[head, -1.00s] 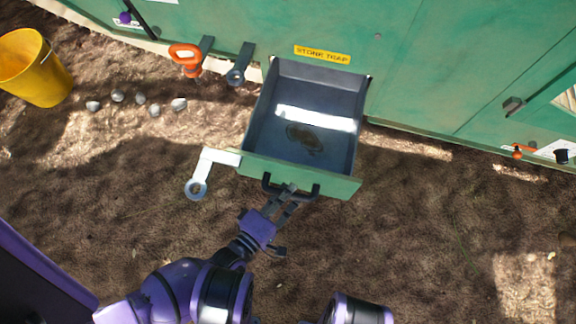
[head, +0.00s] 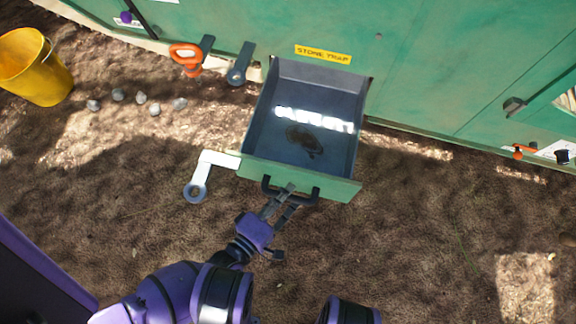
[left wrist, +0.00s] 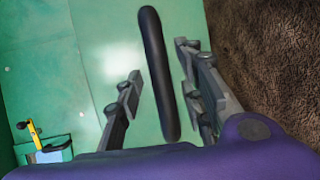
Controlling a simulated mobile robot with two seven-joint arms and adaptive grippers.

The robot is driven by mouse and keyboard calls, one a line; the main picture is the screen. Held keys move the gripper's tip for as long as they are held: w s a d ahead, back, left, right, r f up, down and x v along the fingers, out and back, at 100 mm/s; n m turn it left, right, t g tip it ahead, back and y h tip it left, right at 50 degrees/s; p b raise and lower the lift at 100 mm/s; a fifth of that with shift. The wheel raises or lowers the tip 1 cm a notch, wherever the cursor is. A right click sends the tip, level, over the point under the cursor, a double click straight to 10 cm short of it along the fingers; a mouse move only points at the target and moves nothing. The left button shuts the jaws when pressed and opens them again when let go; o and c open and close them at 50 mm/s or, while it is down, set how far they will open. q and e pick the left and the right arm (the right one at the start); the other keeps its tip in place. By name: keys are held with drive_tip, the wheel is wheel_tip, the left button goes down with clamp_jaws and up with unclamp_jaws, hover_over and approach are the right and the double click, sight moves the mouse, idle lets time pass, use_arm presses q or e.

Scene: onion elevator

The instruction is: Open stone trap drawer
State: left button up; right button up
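The stone trap drawer (head: 262,165) is a grey tray with a green front, standing well out from the green machine wall under the yellow "STONE TRAP" label (head: 322,54). A brown patch lies on its floor. Its black bar handle (head: 316,194) is on the front face and also shows in the left wrist view (left wrist: 153,70). My left gripper (head: 284,195) is at the handle. Its fingers (left wrist: 160,90) stand apart on either side of the bar, with a visible gap at least on the left. My right gripper is not in view.
A white lever (head: 203,172) sticks out left of the drawer front. Grey latch (head: 240,65) and orange handle (head: 186,55) are on the wall. A yellow bucket (head: 36,68) and several stones (head: 141,98) lie left. Bare ground right of the drawer is clear.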

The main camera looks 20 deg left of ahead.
use_arm(q)
drive_tip(key=v, duration=1.1)
